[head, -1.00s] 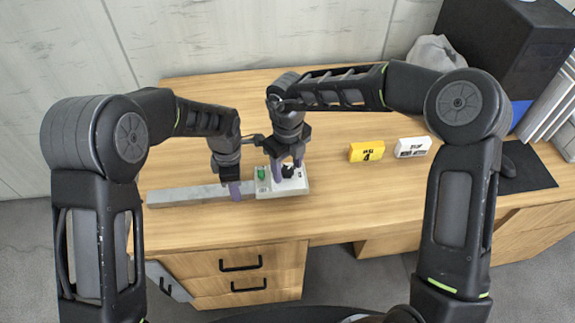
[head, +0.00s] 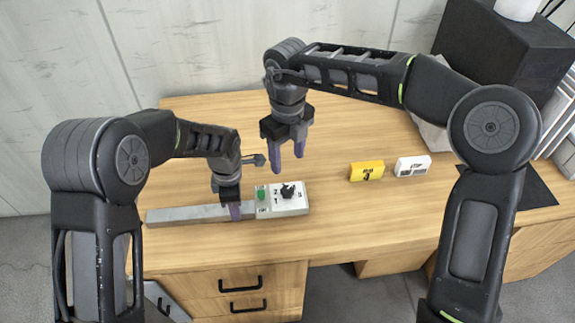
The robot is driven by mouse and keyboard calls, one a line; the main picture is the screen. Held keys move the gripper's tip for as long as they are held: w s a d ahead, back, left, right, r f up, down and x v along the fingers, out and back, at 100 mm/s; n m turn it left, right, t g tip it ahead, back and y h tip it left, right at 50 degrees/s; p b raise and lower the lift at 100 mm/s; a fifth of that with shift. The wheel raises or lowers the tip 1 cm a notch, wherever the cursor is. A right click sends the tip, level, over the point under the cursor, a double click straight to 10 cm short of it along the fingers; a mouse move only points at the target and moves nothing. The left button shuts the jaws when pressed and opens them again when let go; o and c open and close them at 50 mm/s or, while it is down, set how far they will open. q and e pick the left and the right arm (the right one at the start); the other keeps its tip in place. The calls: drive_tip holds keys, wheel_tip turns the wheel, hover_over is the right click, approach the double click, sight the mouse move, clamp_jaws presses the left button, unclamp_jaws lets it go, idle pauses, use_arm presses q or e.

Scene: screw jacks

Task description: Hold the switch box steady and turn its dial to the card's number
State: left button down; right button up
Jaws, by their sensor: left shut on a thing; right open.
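The switch box (head: 300,208) is a small white-topped box near the table's front edge. It has a green knob or light (head: 261,194), a black dial (head: 288,191) and printed digits 1, 2 and 3. Which digit the dial points to is too small to tell. A long grey bar (head: 185,214) runs left from the box. My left gripper (head: 235,212) is shut on this bar beside the box. My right gripper (head: 287,165) is open and empty, raised above and behind the box, clear of the dial. A yellow card (head: 366,171) stands to the right, its number appearing to be 3.
A white block with dark print (head: 412,166) stands right of the yellow card. A black box (head: 505,50) and a dark mat (head: 520,190) are at the right. The wooden table (head: 340,215) is clear between the switch box and the card.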

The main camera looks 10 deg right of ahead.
idle(0.3)
use_arm(q)
drive_tip(key=c, duration=0.8)
unclamp_jaws()
drive_tip(key=shift+o, duration=0.2)
wheel_tip(320, 180, up, 12)
